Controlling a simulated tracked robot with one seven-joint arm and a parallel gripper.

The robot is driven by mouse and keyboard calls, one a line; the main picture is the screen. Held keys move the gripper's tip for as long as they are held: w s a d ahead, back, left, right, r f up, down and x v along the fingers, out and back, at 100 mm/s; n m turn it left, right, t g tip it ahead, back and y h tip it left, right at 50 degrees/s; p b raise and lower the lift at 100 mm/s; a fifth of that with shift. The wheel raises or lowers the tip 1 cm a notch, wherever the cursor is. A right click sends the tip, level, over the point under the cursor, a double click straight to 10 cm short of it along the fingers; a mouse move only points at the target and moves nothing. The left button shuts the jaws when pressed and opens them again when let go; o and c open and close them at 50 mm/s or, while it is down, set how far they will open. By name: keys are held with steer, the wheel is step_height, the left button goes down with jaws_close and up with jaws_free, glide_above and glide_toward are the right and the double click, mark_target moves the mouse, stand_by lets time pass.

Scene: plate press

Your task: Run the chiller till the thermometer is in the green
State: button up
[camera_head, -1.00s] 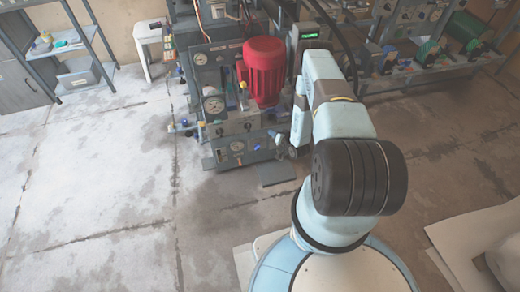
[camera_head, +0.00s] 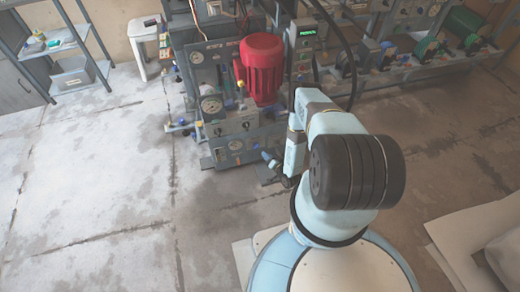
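The press machine (camera_head: 222,75) stands at the back centre, with a red motor (camera_head: 260,70) on its right side. A box with a lit green display (camera_head: 306,32) stands right of the motor. No part is clearly marked as the chiller. My gripper (camera_head: 270,165) is low by the machine's front right corner, small and partly hidden by my arm; its fingers are unclear.
A bench (camera_head: 425,68) with green and blue machines runs along the back right. A pale sheet (camera_head: 470,235) lies at the lower right. The floor at left is clear.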

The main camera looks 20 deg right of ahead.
mark_target(258, 147)
steer(key=x, duration=0.9)
steer(key=shift+c, duration=0.3)
steer(key=shift+s, duration=0.1)
jaws_close()
